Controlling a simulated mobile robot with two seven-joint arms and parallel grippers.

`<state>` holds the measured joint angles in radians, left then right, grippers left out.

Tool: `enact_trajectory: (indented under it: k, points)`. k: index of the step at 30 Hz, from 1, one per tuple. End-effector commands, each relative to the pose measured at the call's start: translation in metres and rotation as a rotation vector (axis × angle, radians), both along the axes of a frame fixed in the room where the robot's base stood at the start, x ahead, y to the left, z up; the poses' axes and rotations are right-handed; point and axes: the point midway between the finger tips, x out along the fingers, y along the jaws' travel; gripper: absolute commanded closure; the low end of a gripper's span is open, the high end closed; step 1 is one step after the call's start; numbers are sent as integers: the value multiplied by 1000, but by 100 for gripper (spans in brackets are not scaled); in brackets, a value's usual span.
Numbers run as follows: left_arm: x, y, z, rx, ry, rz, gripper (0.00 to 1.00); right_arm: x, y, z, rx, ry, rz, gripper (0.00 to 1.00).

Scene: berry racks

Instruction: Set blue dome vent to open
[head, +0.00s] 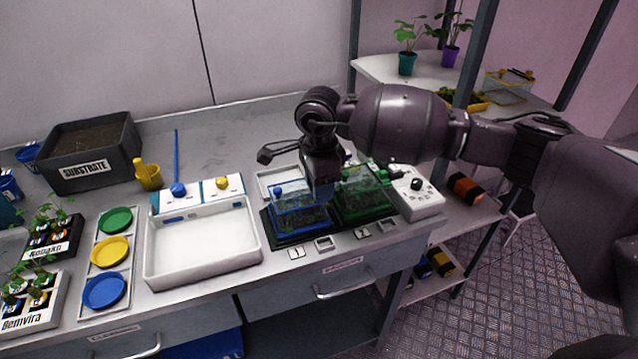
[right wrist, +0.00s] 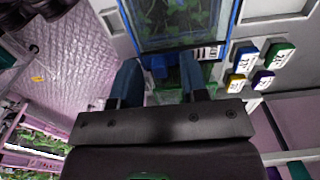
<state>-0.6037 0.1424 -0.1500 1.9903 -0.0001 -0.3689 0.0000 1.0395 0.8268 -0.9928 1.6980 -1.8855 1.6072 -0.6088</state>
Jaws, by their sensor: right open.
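The blue dome (head: 290,213), a clear box with a blue frame and plants inside, stands on a black tray on the bench. My right gripper (head: 322,188) points down over its right rear part and hides some of it. In the right wrist view the blue dome (right wrist: 183,45) fills the top middle. The open fingers of my right gripper (right wrist: 160,72) lie near its edge, with a small blue piece (right wrist: 159,66) showing between the tips. I cannot tell whether they touch it or how the vent is set. My left gripper is not in view.
A green dome (head: 365,208) stands close on the right, beside a white device (head: 418,205) with a black knob. A white tray (head: 203,274) is on the left, with colored discs beyond it. Number labels (head: 297,254) lie along the front edge.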

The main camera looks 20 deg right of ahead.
Motion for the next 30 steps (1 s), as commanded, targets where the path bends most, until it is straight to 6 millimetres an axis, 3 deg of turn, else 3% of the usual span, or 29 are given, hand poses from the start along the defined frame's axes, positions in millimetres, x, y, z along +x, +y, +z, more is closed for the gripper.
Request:
enact_trajectory:
  k: [4,12,22,30]
  points:
    - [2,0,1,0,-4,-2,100,0,0,0,0,0,0,61]
    - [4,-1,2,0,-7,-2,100,0,0,0,0,1,0,100]
    - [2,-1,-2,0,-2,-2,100,4,0,-1,0,0,-1,100]
    - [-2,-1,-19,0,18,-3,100,33,1,-5,0,4,-2,100]
